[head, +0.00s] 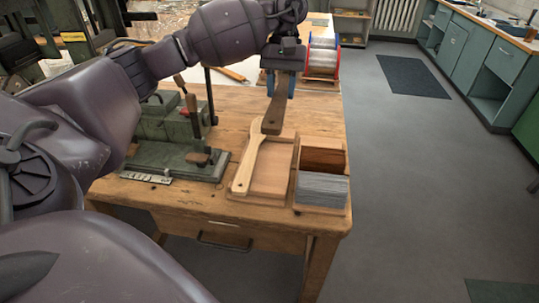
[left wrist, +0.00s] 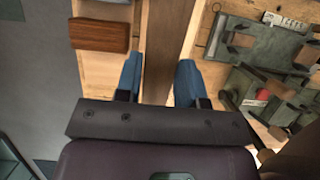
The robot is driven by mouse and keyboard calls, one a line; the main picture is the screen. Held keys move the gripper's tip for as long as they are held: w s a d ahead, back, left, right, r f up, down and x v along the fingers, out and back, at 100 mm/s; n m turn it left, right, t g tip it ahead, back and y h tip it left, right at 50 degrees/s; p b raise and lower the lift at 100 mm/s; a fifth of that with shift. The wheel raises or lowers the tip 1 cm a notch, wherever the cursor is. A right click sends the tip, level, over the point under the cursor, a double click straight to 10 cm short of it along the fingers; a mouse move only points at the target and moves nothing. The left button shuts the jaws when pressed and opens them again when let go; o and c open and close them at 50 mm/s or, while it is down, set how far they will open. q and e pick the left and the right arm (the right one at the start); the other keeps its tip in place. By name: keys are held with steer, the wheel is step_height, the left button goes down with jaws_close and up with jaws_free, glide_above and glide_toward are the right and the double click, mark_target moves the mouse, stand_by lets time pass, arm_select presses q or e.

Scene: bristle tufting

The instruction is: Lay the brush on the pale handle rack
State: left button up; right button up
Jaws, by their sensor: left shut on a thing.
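My left gripper (head: 283,88) is shut on a dark brown wooden brush (head: 273,118), which hangs down from it above the bench. In the left wrist view the brush (left wrist: 167,50) runs between the two blue fingers (left wrist: 158,82). I cannot make out its bristles. Below it stands a shallow pale wooden rack (head: 275,175). A pale wooden handle (head: 246,165) lies along the rack's left side, slightly tilted. The brush's lower end overlaps the handle's upper end in the head view; I cannot tell whether they touch. My right gripper is out of view.
Right of the rack, a wooden box holds a reddish-brown block (head: 322,161) and grey bristles (head: 322,190) near the bench's front edge. A green metal machine (head: 170,145) with levers stands to the left. A wire spool (head: 322,57) stands behind.

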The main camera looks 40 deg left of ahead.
arm_select(q)
steer(key=shift+w+a+f, duration=0.1)
steer(key=shift+a, duration=0.2)
step_height(320, 180, down, 19)
steer(key=shift+r+b, duration=0.1)
steer(key=shift+b, duration=0.8)
steer(key=shift+f, duration=0.25)
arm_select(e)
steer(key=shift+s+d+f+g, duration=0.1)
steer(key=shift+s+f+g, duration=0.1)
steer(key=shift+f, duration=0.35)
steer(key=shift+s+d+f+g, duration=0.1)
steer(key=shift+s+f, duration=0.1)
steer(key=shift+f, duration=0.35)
